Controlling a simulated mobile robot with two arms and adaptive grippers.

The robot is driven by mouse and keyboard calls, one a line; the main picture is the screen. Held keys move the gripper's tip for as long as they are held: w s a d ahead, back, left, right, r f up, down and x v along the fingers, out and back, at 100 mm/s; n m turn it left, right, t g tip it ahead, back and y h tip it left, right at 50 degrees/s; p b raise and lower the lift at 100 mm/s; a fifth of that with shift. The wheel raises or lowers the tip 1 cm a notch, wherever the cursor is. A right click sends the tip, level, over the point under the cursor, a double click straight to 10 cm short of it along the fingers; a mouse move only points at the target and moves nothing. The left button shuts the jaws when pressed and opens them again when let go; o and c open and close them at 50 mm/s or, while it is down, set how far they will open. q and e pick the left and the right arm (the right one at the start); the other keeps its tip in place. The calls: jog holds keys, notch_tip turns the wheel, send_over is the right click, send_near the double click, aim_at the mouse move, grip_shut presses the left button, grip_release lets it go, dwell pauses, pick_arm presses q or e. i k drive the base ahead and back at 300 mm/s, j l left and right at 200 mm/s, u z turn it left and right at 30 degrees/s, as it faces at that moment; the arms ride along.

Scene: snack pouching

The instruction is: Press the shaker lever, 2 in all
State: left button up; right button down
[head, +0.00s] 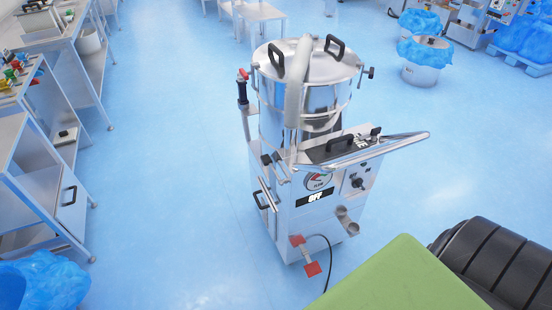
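A steel machine (316,205) with a round lidded drum (305,105) stands upright on the blue floor in the middle of the head view. On its left side rises a lever (243,92) with a black grip and a red tip; it stands about upright. I cannot tell from its look alone whether this is the shaker lever. Two red pedal-like parts (312,268) are low on the front. A round gauge (318,181) and a dark display (315,196) with white letters, seemingly OFF, are on the front panel. Neither of my grippers is in view.
Steel shelves and tables (80,60) line the left side. A green flat surface (405,280) and a black ribbed object (500,260) fill the lower right. A blue-lined bin (424,75) stands at the back right. Open floor (180,160) lies left of the machine.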

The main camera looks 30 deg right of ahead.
aim_at(267, 161)
jog(key=i+j+z, duration=0.1)
jog(key=z, duration=0.35)
jog(key=i+j+z, duration=0.2)
jog(key=z, duration=0.25)
jog(key=i+j+z, duration=0.2)
jog(key=z, duration=0.25)
jog(key=i+j, duration=0.15)
jog(key=j, duration=0.2)
jog(key=i+j+z, duration=0.15)
jog(key=j, duration=0.2)
jog(key=i+j, duration=0.15)
jog(key=j, duration=0.2)
jog(key=i+j+z, duration=0.1)
jog(key=j, duration=0.25)
